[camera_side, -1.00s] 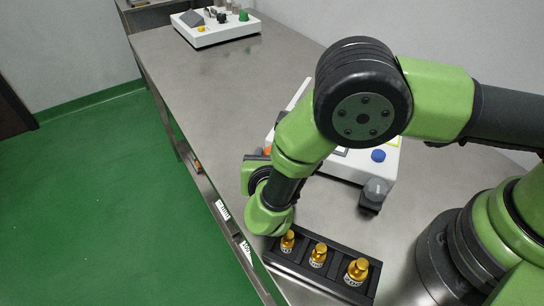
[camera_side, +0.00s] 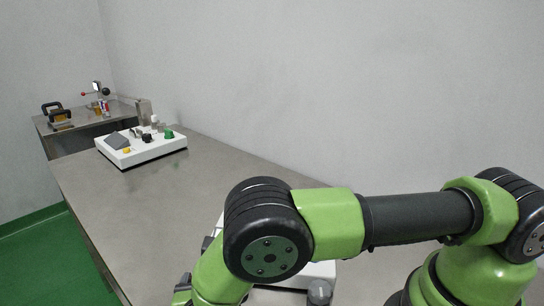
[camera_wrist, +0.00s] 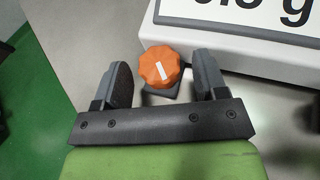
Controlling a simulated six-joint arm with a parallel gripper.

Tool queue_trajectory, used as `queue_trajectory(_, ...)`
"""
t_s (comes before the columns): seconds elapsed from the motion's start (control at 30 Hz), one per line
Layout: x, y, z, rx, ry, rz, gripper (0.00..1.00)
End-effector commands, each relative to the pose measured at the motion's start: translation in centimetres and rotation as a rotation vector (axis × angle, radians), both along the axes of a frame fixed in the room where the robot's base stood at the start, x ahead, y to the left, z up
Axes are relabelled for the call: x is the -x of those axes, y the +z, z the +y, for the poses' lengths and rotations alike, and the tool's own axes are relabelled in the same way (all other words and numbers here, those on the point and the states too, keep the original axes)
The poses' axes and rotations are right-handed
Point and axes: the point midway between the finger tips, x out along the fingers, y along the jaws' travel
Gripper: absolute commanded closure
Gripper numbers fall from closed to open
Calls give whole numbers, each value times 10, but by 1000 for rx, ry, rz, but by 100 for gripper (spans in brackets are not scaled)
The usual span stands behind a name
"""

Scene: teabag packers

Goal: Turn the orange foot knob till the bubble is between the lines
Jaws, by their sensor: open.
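The orange foot knob (camera_wrist: 160,66), faceted with a white mark on top, shows in the wrist view. It sits on a dark foot at the corner of a white device (camera_wrist: 235,35). My gripper (camera_wrist: 161,72) is open, with one dark finger on each side of the knob. Gaps show between the fingers and the knob; I cannot tell how deep the fingers reach. In the side view my arm hides most of the white device (camera_side: 318,272), and the knob is not visible. No bubble or lines are visible in either view.
Part of a printed reading ending in "g" shows on the white device. Another white device (camera_side: 140,150) with knobs stands farther back on the grey table (camera_side: 160,190). The table between is clear. A second table (camera_side: 75,135) holds several small items. Green floor lies left.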

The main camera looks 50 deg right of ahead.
Motion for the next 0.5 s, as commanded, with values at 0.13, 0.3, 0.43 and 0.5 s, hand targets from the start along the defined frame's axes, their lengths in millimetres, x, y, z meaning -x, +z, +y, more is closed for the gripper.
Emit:
queue_trajectory(0.13, -1, -1, 2, -5, -97, 0, 33)
queue_trajectory(0.3, 25, 14, 27, -4, -94, 2, 33)
queue_trajectory(0.43, 44, 25, 45, -5, -93, 3, 33)
queue_trajectory(0.5, 54, 31, 54, -6, -92, 2, 33)
